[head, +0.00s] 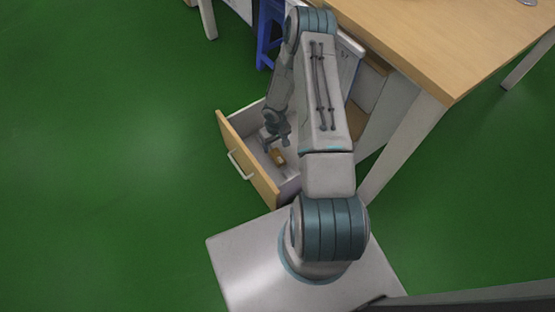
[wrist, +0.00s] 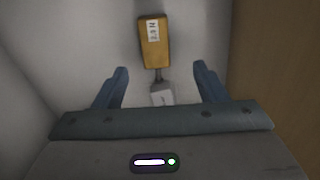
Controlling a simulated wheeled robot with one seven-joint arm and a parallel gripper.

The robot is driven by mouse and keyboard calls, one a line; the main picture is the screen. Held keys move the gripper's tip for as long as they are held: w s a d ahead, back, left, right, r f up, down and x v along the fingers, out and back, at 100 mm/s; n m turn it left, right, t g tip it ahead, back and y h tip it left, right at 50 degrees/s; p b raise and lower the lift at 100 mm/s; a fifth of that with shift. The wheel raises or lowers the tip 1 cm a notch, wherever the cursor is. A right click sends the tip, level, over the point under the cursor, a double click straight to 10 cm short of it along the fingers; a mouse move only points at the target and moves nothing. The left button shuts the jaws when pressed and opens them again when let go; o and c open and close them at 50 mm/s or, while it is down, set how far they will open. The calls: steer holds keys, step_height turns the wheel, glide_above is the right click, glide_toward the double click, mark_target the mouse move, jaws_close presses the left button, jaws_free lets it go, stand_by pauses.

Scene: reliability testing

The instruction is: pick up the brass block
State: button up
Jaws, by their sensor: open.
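The brass block (wrist: 154,46) is a yellow-brown block with a white label. It lies on the floor of an open drawer (head: 246,160), and it also shows small in the head view (head: 278,157). A small pale piece (wrist: 161,94) sits close to the block's near end, with a short dark part between them. My gripper (wrist: 160,80) is open, with its two blue fingers apart. In the wrist view the block is ahead of the fingertips, and the pale piece shows between the fingers. In the head view my gripper (head: 276,139) is in the drawer area beside the block.
The drawer's wooden front with its handle (head: 240,165) faces left. Its walls surround the block and my gripper; a brown wall (wrist: 275,80) is at the right in the wrist view. A wooden table (head: 440,40) stands above right. Green floor (head: 100,150) is clear at left.

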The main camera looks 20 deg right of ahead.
steer(key=b, duration=0.1)
glide_above(278, 156)
steer(key=f, duration=0.3)
steer(key=a+f, duration=0.1)
steer(key=shift+w+f, duration=0.15)
steer(key=shift+w, duration=0.1)
steer(key=f+b, duration=0.2)
steer(key=f, duration=0.1)
steer(key=d+f, duration=0.1)
steer(key=f, duration=0.1)
steer(key=shift+s+b, duration=0.1)
steer(key=shift+b, duration=0.3)
jaws_close()
